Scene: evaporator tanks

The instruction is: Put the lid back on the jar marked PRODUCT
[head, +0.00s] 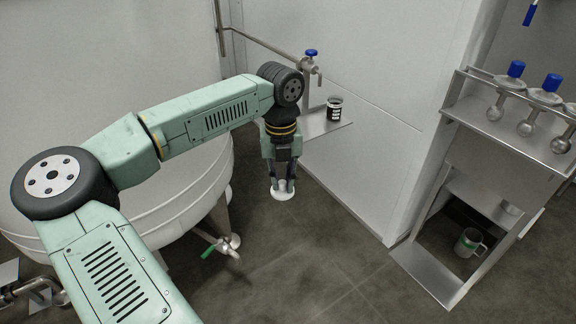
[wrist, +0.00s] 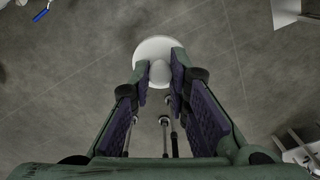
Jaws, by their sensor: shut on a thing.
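My gripper (head: 283,183) points down and is shut on a white round lid (head: 283,194), held by its knob above the floor. In the wrist view the lid (wrist: 159,47) shows as a white disc between and beyond the fingertips (wrist: 160,75). A jar (head: 334,109) with dark contents and a black-and-white label stands upright on a small steel shelf (head: 322,128) against the wall, up and to the right of my gripper. Its top appears open. The label is too small to read. The jar is not in the wrist view.
A valve with a blue handle (head: 311,53) and its pipe stand just behind the shelf. A large white tank (head: 190,190) is at left, with a green-handled valve (head: 208,252) below. A steel rack (head: 490,150) with blue-topped samplers stands at right, a mug (head: 468,243) low inside it.

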